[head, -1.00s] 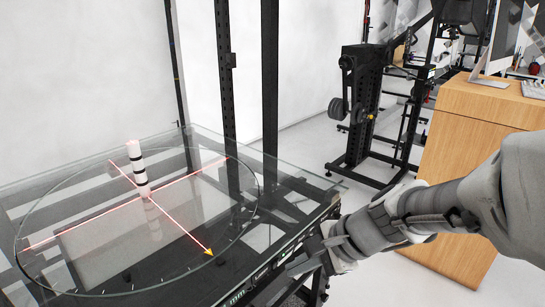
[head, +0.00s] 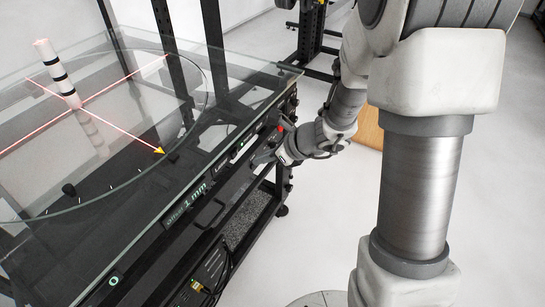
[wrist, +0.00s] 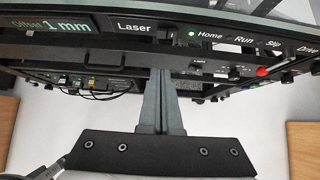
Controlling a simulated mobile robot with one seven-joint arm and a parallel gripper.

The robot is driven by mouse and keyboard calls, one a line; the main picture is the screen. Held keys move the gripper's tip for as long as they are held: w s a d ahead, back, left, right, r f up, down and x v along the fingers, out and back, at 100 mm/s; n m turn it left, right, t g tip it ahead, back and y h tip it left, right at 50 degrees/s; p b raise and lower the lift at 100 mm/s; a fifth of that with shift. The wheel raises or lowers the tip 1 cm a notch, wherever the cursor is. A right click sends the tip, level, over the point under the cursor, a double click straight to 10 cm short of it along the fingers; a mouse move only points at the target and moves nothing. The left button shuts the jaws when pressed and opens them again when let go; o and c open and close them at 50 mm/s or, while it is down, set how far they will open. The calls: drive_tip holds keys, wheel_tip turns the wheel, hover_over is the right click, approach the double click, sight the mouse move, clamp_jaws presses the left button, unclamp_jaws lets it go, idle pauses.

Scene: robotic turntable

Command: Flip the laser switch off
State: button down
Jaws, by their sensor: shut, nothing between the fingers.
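The front panel with the white "Laser" label (wrist: 135,28) shows in the wrist view, upper middle. A small dark switch (wrist: 167,33) sits just right of the label; I cannot tell its position. My gripper (wrist: 160,73) is shut and empty, its fingers pointing up at the panel just below the switch. I cannot tell whether they touch it. In the head view my gripper (head: 259,158) is at the front edge of the turntable rig. Red laser lines (head: 120,122) cross on the glass top (head: 110,205), so the laser looks lit.
A banded white post (head: 55,70) stands where the red lines cross. Right of the switch are a green light (wrist: 191,35), labels "Home", "Run", "Slip" and "Drive", and a red knob (wrist: 262,71). An offset display (wrist: 66,26) reads 1 mm.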

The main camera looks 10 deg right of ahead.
sight(234, 153)
drive_tip(key=w+a+f, duration=0.2)
drive_tip(key=w+a, duration=0.1)
drive_tip(key=a, duration=0.1)
drive_tip(key=shift+w+a+b, duration=0.3)
drive_tip(key=shift+a, duration=0.1)
